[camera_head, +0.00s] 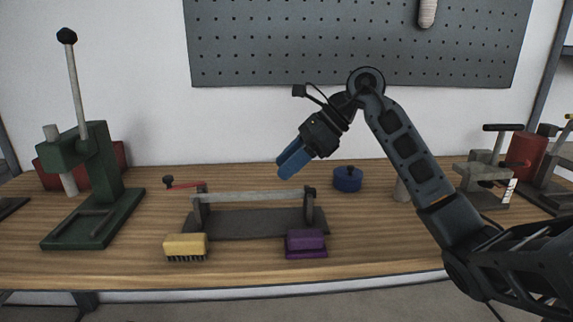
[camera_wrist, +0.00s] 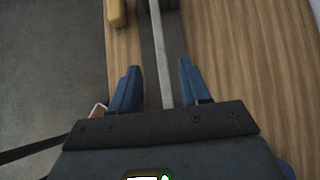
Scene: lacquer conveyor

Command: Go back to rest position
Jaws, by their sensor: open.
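My gripper (camera_head: 292,163) is raised above the wooden workbench (camera_head: 370,230), with its blue fingers pointing down and left. In the wrist view my gripper (camera_wrist: 156,88) has its fingers spread wide apart with nothing between them. Below it on the bench stands a grey fixture (camera_head: 255,223) with a pale horizontal bar (camera_head: 250,198) across two uprights. The bar (camera_wrist: 160,50) also shows in the wrist view, running away between and beyond the fingers. My gripper appears clear of it.
A yellow brush (camera_head: 186,246) and a purple block (camera_head: 306,242) sit in front of the fixture. A blue round container (camera_head: 347,179) stands behind it. A green lever press (camera_head: 90,190) is at left, and a grey clamp device (camera_head: 485,180) at right. A pegboard (camera_head: 350,45) hangs behind.

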